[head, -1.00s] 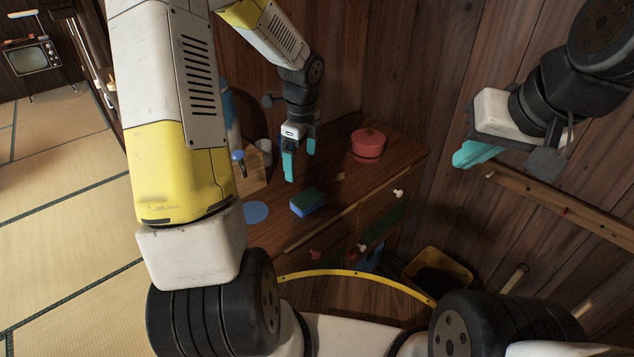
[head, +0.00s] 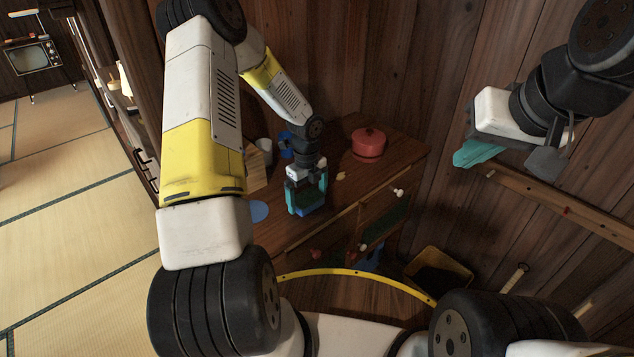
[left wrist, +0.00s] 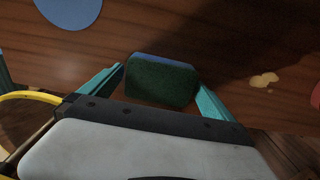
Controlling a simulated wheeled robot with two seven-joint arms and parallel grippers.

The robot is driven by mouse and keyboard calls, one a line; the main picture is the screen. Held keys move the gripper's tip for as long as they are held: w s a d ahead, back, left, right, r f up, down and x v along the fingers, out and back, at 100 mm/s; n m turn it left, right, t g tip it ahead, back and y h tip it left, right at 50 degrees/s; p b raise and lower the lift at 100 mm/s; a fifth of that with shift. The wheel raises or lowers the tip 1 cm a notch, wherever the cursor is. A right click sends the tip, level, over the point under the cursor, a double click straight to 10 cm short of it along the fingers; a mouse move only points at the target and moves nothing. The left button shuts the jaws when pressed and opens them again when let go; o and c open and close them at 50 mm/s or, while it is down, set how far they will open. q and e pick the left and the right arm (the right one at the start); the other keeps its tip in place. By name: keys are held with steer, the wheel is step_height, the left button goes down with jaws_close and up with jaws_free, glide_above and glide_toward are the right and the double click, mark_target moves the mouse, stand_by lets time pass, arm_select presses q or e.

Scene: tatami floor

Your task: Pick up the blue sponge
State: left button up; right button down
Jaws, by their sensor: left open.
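The blue sponge (head: 308,209) has a dark green top and lies on the wooden cabinet top. In the left wrist view the sponge (left wrist: 160,80) shows its green face, with a blue strip along its far edge. My left gripper (head: 307,200) is open and low over the sponge, with one teal finger on each side of it. In the left wrist view the fingers of my left gripper (left wrist: 160,88) flank the sponge. I cannot tell whether they touch it. My right gripper (head: 478,153) is at the right, away from the cabinet, and its jaw gap is not clear.
A red lidded pot (head: 368,143) stands at the back right of the cabinet top (head: 340,205). A blue disc (head: 257,211) lies left of the sponge, and a white cup (head: 264,146) stands behind. A small yellowish piece (left wrist: 264,80) lies to the right. A yellow bin (head: 437,270) is on the floor.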

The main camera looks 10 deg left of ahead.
mark_target(307, 196)
arm_select(q)
steer(key=shift+f, duration=0.3)
steer(key=c, duration=1.3)
steer(key=shift+r, duration=0.15)
steer(key=shift+r, duration=0.25)
step_height(307, 196, up, 3)
steer(key=shift+r, duration=0.1)
steer(key=s+d, duration=0.1)
steer(key=s, duration=0.4)
steer(key=s+d, duration=0.2)
steer(key=s, duration=0.3)
steer(key=s+d+r, duration=0.1)
steer(key=s, duration=0.4)
steer(key=shift+s+d, duration=0.2)
